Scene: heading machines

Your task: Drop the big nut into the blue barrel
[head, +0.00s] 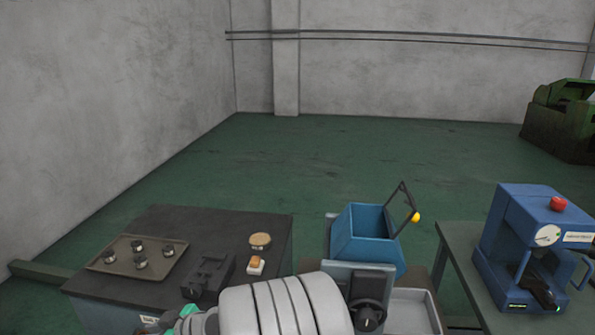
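Several small metal nuts, one of them (140,263) near the front, sit apart from each other on a brown tray (120,267) on the dark table at the left. They look alike in size, and I cannot tell which is the big nut. The blue barrel (368,250) is an open-topped, angular blue container right of the middle; its inside floor is hidden. My white arm crosses the bottom edge and points left. Its end, my gripper (153,325), shows only as a small dark and teal part at the table's front edge. Its fingers and anything in them are not clear.
The dark table (210,222) also bears a black block-like fixture (207,277), a round tan piece (260,240) and a small white box with an orange top (256,264). A grey panel with a black knob (368,314) stands before the barrel. A blue press (530,240) stands right.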

